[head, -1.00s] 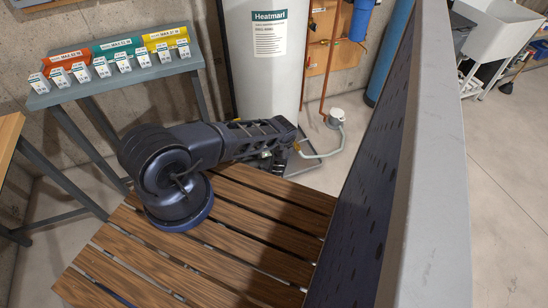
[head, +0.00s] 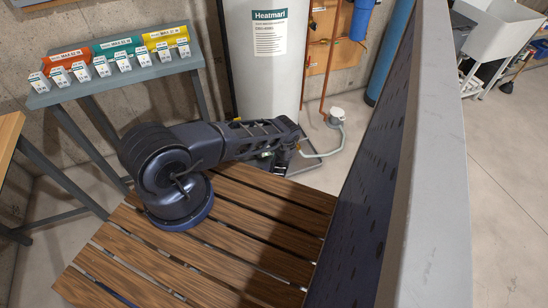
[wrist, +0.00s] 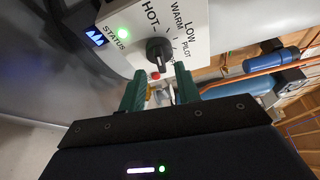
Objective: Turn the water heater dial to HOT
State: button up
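The water heater (head: 246,80) is a tall white tank at the top middle of the head view. In the wrist view its white control panel (wrist: 196,22) carries the words HOT, WARM, LOW and PILOT. The dark round dial (wrist: 158,50) with a raised grip sits below these words; I cannot tell clearly which mark it points to. My gripper (wrist: 159,72) is open, its two green fingers apart and empty. The dial lies just beyond and between the fingertips, with no clear contact. In the head view my arm hides the panel and most of the gripper.
A red button (wrist: 155,76) and a lit green status light (wrist: 124,33) are on the panel. Copper pipes (wrist: 240,83) and a blue cylinder (wrist: 270,64) are to the right. A slatted wooden platform (head: 235,255) lies under my arm; a grey shelf (head: 115,82) with tags stands left.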

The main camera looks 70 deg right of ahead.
jog(key=v, duration=0.7)
jog(key=shift+a, duration=0.3)
